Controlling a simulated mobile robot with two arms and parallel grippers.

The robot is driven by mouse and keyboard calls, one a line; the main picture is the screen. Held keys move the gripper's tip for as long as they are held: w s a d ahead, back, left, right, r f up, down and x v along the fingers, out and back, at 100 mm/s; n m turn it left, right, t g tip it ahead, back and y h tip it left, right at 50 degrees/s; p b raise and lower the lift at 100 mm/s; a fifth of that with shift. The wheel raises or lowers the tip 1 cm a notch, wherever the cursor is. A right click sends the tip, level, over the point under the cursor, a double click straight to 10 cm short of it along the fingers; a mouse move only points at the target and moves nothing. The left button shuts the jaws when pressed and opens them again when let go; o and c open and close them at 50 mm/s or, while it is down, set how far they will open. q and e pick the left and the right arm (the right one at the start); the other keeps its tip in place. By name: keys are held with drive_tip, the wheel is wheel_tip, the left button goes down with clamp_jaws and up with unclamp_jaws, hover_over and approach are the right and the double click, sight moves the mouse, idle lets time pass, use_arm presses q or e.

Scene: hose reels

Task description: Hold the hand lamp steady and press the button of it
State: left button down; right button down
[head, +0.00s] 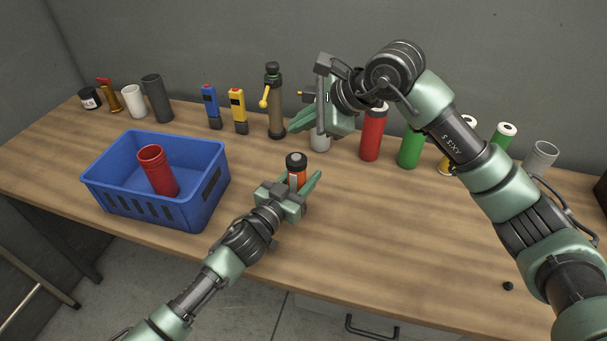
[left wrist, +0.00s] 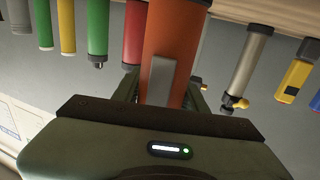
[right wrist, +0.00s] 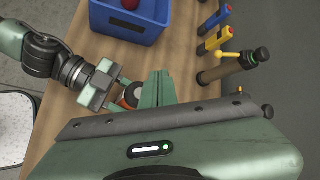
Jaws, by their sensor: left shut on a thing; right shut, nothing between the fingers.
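The hand lamp (head: 296,161) is an orange cylinder with a black top, standing upright near the middle of the table. My left gripper (head: 297,184) is shut around its body. In the left wrist view the orange body (left wrist: 180,45) fills the space between the fingers, with a grey raised strip (left wrist: 161,80) facing the palm; I cannot tell whether this is the button. My right gripper (head: 300,121) is shut and empty, above and behind the lamp in the head view. In the right wrist view its closed fingers (right wrist: 158,92) partly cover the lamp (right wrist: 132,95).
A blue crate (head: 113,195) with a red cup (head: 157,168) stands at left. Along the back are a blue tool (head: 211,105), a yellow tool (head: 237,108), a brown cylinder with a yellow lever (head: 276,112), and red (head: 372,135) and green (head: 411,146) cylinders.

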use_arm(q)
drive_tip(key=c, duration=0.7)
unclamp_jaws()
use_arm(e)
drive_tip(key=shift+r, duration=0.55)
